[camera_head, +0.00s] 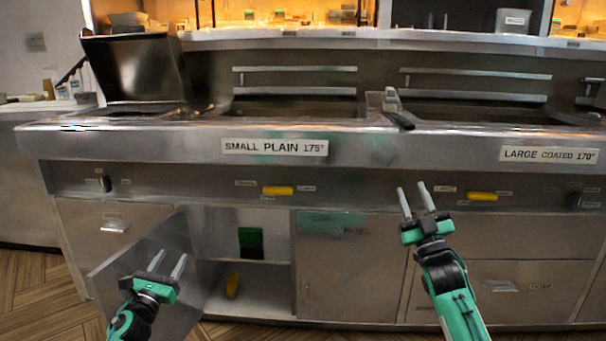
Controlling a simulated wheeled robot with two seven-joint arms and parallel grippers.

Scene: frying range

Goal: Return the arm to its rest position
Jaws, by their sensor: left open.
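My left gripper (168,264) is at the lower left, in front of an open cabinet door (140,250) below the fryer counter. It is open and its fingers hold nothing that I can see. My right gripper (416,195) is right of centre, in front of the steel front panel. Its two fingers point up and stand apart, with nothing between them. Most of the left arm is outside the picture.
The counter (400,150) with sunken fryers runs across the view. The open cabinet (270,290) holds a green item (250,242) and a yellow item (232,284). Yellow handles (278,190) line the front panel. A raised dark lid (136,68) stands at the back left.

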